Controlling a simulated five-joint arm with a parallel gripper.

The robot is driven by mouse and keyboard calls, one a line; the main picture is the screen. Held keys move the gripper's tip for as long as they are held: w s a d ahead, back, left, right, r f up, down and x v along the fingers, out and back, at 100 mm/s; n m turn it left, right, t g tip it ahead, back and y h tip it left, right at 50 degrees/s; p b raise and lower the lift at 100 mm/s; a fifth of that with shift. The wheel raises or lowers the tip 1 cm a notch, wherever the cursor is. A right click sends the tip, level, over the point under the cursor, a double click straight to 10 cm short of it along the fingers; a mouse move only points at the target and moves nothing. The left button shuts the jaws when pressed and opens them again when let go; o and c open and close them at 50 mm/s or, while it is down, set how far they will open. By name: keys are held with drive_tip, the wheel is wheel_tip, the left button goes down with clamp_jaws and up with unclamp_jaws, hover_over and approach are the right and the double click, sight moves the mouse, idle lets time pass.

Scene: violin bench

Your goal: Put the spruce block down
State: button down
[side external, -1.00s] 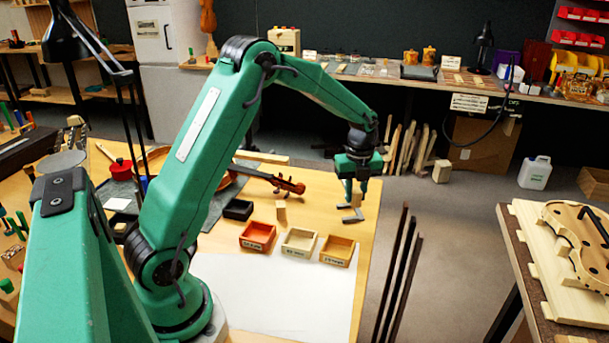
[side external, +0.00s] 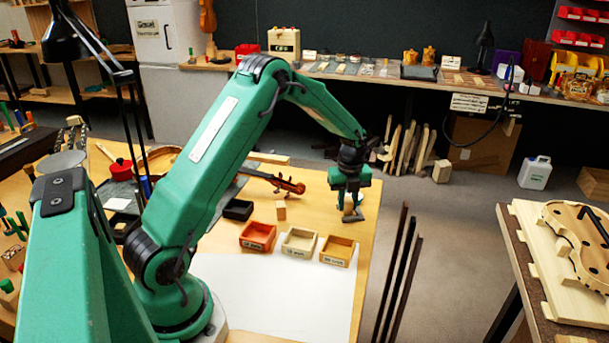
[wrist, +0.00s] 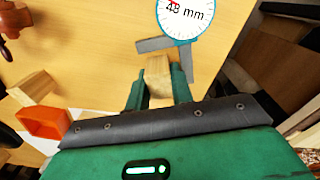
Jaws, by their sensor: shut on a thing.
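My gripper (side external: 348,207) is low over the right part of the bench, shut on a pale wood block, which I take as the spruce block. The block (wrist: 158,76) shows between both fingers in the wrist view. A grey caliper (wrist: 153,44) lies by the block's far end, its round dial (wrist: 185,14) reading 48 mm. In the side view the fingers partly hide the block and the caliper (side external: 355,217). I cannot tell whether the block touches the caliper or the bench.
A second wood block (side external: 281,210) stands left of my gripper. In front are an orange-red tray (side external: 257,246), a cream tray (side external: 298,252) and a tan tray (side external: 336,259). A violin neck (side external: 285,184) lies behind. The bench edge is close on the right.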

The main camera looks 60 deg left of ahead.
sight(348, 199)
drive_tip(key=shift+f, duration=0.2)
drive_tip(key=c, duration=1.2)
unclamp_jaws()
drive_tip(key=shift+f, duration=0.15)
drive_tip(key=shift+c, duration=0.2)
wheel_tip(348, 199, up, 12)
drive_tip(key=shift+r, duration=0.2)
